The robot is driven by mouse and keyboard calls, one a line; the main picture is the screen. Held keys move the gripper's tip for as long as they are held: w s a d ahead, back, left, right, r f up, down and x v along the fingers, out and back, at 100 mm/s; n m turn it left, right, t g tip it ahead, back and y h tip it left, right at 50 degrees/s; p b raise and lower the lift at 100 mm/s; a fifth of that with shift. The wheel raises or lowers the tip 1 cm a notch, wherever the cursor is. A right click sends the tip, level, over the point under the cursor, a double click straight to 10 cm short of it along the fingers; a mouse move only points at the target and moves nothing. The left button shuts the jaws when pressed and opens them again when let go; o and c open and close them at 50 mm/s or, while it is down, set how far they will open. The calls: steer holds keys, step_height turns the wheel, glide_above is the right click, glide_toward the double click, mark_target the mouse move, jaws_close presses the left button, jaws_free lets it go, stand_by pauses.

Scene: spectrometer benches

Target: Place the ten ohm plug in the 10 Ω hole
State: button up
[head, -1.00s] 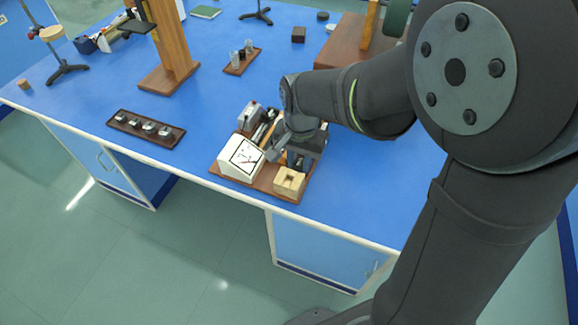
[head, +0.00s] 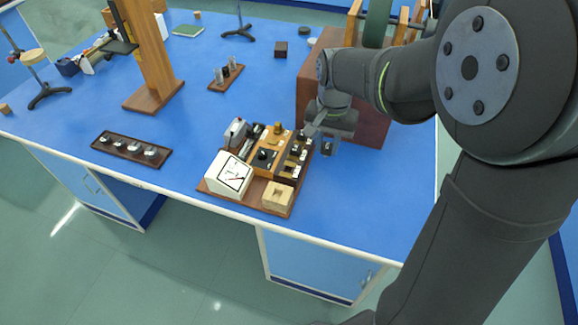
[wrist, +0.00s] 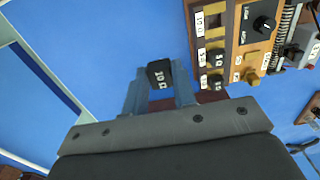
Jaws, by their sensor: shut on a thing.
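The ten ohm plug (wrist: 160,74) is a small black block marked "10 Ω" in white. My gripper (wrist: 160,90) is shut on it, with one finger on each side. In the head view my gripper (head: 328,148) hangs just right of the instrument board, above the blue bench. The plug holder strip (wrist: 208,45) is brown wood with white labels. Its label at the top of the wrist view reads 10 Ω (wrist: 200,22), beside a dark opening (wrist: 217,20). Two black plugs (wrist: 216,57) sit lower on the strip. The held plug is apart from the strip, to its left in the wrist view.
The board (head: 240,199) carries a white meter (head: 229,174), a wooden block (head: 277,196) and an orange unit with a black knob (head: 264,155). A large brown box (head: 312,85) stands behind my gripper. A dark tray of weights (head: 131,149) lies left. Blue bench is clear right of the board.

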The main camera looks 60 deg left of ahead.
steer(key=s+a+f, duration=0.4)
steer(key=s, duration=0.1)
steer(key=s+a+f, duration=0.1)
steer(key=s+a, duration=0.1)
steer(key=shift+s+a+f, duration=0.15)
steer(key=shift+s+f, duration=0.05)
steer(key=shift+f, duration=0.2)
steer(key=shift+s+f, duration=0.15)
steer(key=shift+f, duration=1.9)
steer(key=shift+f, duration=0.15)
steer(key=o, duration=1)
steer(key=shift+c, duration=0.2)
step_height(320, 180, up, 12)
steer(key=shift+r, duration=0.2)
